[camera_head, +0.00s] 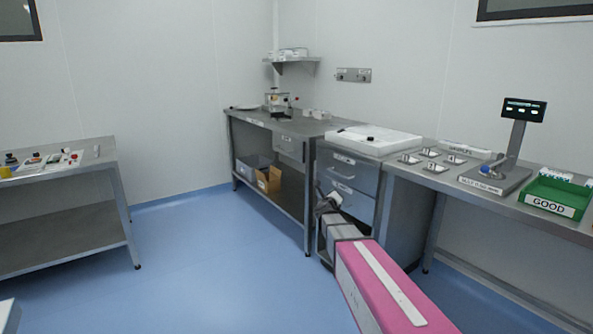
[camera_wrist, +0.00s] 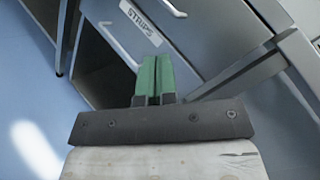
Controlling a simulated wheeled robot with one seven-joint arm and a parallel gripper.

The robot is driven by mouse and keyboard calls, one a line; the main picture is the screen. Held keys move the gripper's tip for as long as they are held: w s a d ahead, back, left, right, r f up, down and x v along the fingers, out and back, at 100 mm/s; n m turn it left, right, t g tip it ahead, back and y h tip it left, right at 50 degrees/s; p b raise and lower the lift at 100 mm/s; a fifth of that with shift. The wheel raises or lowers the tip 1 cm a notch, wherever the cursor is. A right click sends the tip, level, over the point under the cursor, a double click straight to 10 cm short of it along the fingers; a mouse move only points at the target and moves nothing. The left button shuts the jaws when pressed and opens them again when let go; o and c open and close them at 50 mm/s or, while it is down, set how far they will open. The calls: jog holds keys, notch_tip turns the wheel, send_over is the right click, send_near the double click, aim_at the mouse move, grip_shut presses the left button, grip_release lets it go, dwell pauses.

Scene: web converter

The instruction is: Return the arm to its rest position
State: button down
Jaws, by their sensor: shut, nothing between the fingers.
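My gripper (camera_wrist: 155,80) shows in the wrist view with its two green fingers together and nothing between them. It is in front of the steel drawer unit, pointing toward a drawer front (camera_wrist: 215,25) labelled "STRIPS". I cannot tell whether the fingertips touch the drawer's handle. In the head view my pink and grey arm reaches from the bottom right toward the drawer unit (camera_head: 350,175). Its dark end is low in front of the drawers, and the fingers are hard to make out there.
A steel bench (camera_head: 262,119) with a lower shelf stands left of the drawers. A bench at right holds a scale (camera_head: 497,180) and a green "GOOD" bin (camera_head: 556,194). Another table (camera_head: 60,172) stands at far left. The blue floor (camera_head: 210,270) between is clear.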

jog(key=s+a+f+n+g+y, duration=0.35)
jog(key=s+f+n+y, duration=0.2)
jog(key=s+n, duration=0.35)
jog(key=s+a+f+n+g+y, duration=0.2)
jog(key=s+f+n+g+y, duration=0.35)
jog(key=n, duration=0.65)
jog(key=s+d+f+n+g+h, duration=0.1)
jog(key=s+d+f+n+g, duration=0.1)
jog(key=s, duration=0.5)
jog(key=s+d+f+n+g+h, duration=0.2)
jog(key=s+f+n+g, duration=0.1)
jog(key=s, duration=0.4)
jog(key=s+d+f+n+g+h, duration=0.2)
jog(key=s+d+f+n+g, duration=0.1)
jog(key=s, duration=0.4)
jog(key=shift+s+f+n, duration=0.25)
jog(key=shift+n, duration=0.55)
